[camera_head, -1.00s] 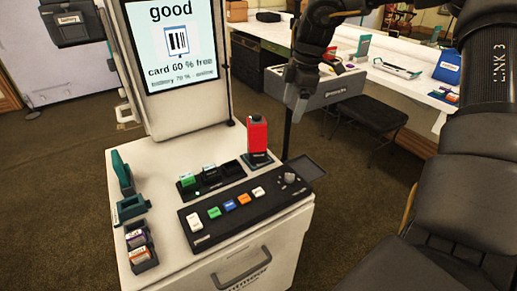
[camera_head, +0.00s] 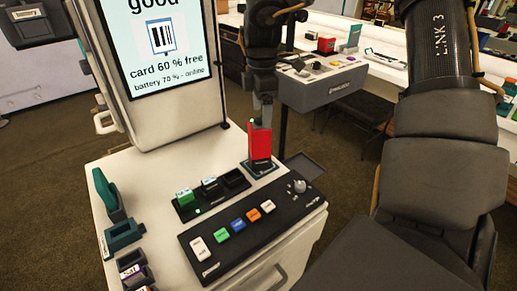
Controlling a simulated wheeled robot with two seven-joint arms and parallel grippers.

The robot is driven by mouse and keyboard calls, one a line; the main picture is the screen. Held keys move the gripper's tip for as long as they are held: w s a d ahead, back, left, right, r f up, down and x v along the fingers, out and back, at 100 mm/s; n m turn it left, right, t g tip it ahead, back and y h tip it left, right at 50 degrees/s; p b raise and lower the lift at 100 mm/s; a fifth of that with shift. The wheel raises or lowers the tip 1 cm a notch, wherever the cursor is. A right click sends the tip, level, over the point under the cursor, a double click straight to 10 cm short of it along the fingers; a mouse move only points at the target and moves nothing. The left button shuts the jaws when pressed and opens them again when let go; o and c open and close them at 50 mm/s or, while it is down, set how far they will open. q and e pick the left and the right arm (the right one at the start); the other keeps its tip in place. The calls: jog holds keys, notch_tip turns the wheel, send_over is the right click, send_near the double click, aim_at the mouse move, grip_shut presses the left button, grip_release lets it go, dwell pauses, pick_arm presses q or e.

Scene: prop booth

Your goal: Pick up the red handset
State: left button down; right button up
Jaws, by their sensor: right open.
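The red handset (camera_head: 259,145) stands upright in its dark base at the back right corner of the white cart top (camera_head: 150,165). My right gripper (camera_head: 263,112) points down right at the handset's upper end. Its jaws are open, and a finger overlaps the top of the handset in the picture. I cannot tell whether it touches the handset or how far the fingers reach around it.
A black button panel (camera_head: 255,231) lies in front of the handset, and a black slot tray (camera_head: 184,212) is left of it. A teal holder (camera_head: 123,236) stands at the left. A tall screen (camera_head: 160,45) rises behind. Dark carpet surrounds the cart.

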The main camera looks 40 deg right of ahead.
aim_at(260, 127)
jog(key=shift+w+f, duration=0.15)
jog(key=shift+f, duration=1.45)
jog(key=shift+w+f, duration=0.1)
jog(key=shift+f, duration=1.45)
jog(key=c, duration=1.6)
grip_shut()
jog(key=shift+r, duration=0.15)
